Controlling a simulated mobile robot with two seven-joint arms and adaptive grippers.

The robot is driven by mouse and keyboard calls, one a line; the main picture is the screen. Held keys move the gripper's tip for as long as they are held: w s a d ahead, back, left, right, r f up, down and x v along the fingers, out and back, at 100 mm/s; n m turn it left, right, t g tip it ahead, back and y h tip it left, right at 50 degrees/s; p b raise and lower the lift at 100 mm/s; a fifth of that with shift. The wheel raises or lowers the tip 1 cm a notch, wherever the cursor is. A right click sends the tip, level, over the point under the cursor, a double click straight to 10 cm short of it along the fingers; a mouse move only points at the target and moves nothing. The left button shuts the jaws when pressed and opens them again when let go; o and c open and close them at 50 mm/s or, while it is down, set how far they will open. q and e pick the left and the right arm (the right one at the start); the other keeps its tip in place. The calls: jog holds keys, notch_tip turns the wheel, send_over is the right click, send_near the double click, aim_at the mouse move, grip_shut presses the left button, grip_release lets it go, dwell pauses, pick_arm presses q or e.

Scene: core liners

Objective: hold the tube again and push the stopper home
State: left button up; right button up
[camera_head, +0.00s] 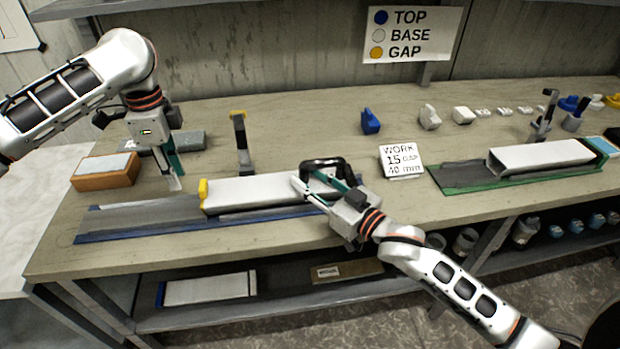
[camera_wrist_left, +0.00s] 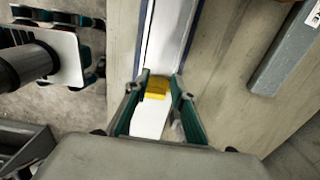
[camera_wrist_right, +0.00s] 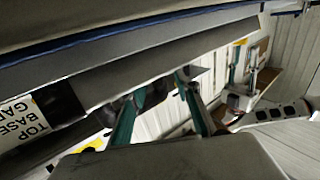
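A long pale tube (camera_head: 262,190) lies in a grey channel with blue edging (camera_head: 125,222) at the left of the bench. A yellow stopper (camera_head: 204,192) sits at its left end; the depth is not clear. My left gripper (camera_head: 174,181) is just left of the stopper, pointing down. In the left wrist view the stopper (camera_wrist_left: 157,90) shows between its parted fingers (camera_wrist_left: 160,80), above a white flat piece I cannot identify. My right gripper (camera_head: 312,185) is at the tube's right end, partly covering it. Its fingers (camera_wrist_right: 162,85) stand apart; no clear grip on the tube shows.
An upright stand with a yellow top (camera_head: 240,140) is behind the tube. A brown block (camera_head: 105,172) lies at the left. A WORK card (camera_head: 401,160) stands right of my right gripper. A second tube (camera_head: 540,156) in a green-edged channel is further right.

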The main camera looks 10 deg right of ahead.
jog(key=shift+d, duration=0.1)
jog(key=v, duration=1.2)
jog(key=shift+s, duration=0.1)
dwell(0.3)
